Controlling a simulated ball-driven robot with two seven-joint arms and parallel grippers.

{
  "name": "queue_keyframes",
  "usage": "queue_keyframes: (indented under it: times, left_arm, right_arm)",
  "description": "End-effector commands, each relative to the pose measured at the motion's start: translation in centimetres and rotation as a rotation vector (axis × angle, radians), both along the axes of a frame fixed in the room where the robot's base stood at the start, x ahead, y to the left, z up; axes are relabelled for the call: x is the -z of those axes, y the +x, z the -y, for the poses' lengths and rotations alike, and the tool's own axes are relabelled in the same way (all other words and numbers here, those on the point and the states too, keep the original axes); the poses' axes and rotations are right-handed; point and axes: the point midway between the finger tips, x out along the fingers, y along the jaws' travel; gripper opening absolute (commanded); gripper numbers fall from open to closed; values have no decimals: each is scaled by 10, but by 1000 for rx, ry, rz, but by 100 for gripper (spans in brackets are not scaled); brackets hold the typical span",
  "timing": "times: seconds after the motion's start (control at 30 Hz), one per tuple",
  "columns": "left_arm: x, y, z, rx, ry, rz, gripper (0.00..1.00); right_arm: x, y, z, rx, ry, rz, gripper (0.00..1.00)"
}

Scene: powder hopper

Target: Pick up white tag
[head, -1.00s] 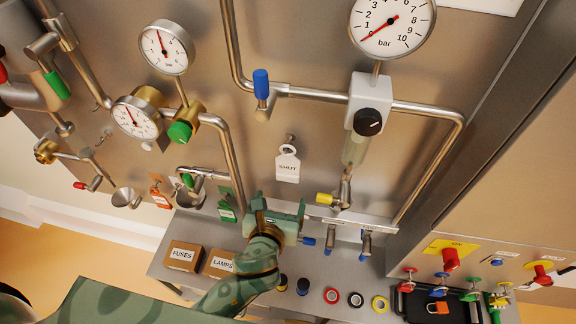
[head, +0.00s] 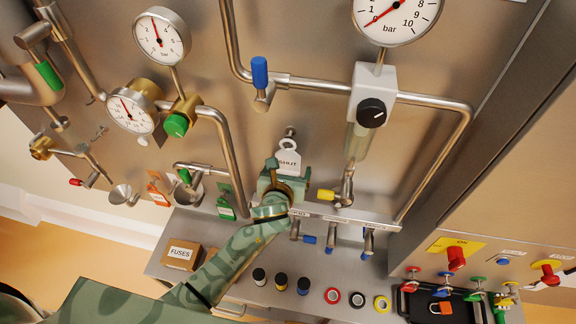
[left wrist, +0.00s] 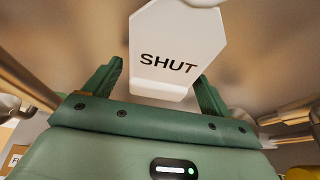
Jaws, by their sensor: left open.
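The white tag (head: 288,161) with the word "SHUT" hangs by its ring from a small peg on the steel panel, in the middle of the head view. My left gripper (head: 277,172) is just below and in front of it and hides its lower part. In the left wrist view the tag (left wrist: 176,50) shows large, its lower end between the two green fingers (left wrist: 158,88). The fingers are open, one at each side of the tag. I cannot tell if either touches it. My right gripper is not in view.
A blue-handled valve (head: 260,74) is above left of the tag. A yellow-handled valve (head: 326,195) sits close to the right of my gripper. Below is a steel ledge with a FUSES box (head: 181,254) and several buttons. Green (head: 226,206) and orange (head: 158,194) tags hang to the left.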

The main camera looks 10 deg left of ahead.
Motion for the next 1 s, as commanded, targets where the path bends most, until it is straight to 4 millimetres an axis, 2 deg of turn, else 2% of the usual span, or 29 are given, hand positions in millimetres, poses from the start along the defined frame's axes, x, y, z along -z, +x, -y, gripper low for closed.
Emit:
queue_keyframes:
  times: [0.03,0.2,0.53,0.73,0.87,1.0]
  left_arm:
    - [0,0,0,0,0,0,84]
    - [0,0,0,0,1,0,36]
    - [-1,0,0,0,1,0,36]
    - [-20,0,-1,-1,1,3,36]
    - [-15,-28,0,1,2,-2,36]
    - [-14,-65,0,0,1,-4,36]
  right_arm:
    - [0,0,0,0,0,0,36]
    - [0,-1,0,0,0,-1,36]
    - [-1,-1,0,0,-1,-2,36]
    - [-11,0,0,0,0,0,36]
    - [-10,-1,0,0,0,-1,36]
    - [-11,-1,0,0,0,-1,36]
